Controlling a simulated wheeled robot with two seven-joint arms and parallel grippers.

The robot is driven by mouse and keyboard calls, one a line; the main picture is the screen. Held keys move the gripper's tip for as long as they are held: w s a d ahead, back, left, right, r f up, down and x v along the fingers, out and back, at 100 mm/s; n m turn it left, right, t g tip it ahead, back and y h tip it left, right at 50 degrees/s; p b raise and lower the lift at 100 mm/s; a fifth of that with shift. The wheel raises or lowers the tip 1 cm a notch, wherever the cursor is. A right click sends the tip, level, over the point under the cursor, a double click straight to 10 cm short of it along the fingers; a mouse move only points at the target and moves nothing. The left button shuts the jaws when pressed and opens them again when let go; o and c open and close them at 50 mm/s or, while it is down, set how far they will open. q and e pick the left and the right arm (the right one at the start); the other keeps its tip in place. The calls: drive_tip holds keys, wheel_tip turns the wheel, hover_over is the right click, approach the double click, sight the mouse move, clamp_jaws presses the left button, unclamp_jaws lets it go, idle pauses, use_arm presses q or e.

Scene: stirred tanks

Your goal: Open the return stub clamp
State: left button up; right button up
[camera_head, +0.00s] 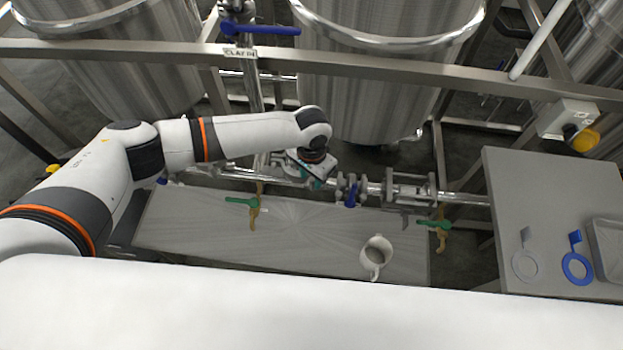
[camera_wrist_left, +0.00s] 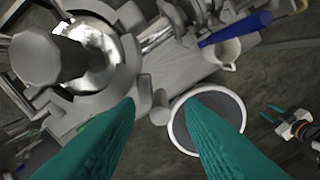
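My left gripper (camera_head: 318,182) is at the metal pipe line below the middle tank in the head view. In the left wrist view its two teal fingers (camera_wrist_left: 159,103) are spread apart. Grey clamp hardware with a knob (camera_wrist_left: 150,96) shows between and just beyond the fingertips; I cannot tell whether they touch it. A large shiny round fitting (camera_wrist_left: 88,55) is at the upper left. A white-rimmed disc with a dark mesh face (camera_wrist_left: 210,118) is partly behind the right finger. My right gripper (camera_wrist_left: 273,114) shows at the right edge there, fingers apart and empty.
A blue-handled valve (camera_head: 350,192) is right of the left gripper. Green-handled taps (camera_head: 242,202) (camera_head: 436,224) hang below the pipe. A white jug (camera_head: 376,256) stands on the steel surface (camera_head: 320,235). A grey table (camera_head: 545,190) at right holds a blue ring (camera_head: 577,268).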

use_arm(q)
drive_tip(key=shift+f, duration=1.75)
clamp_jaws()
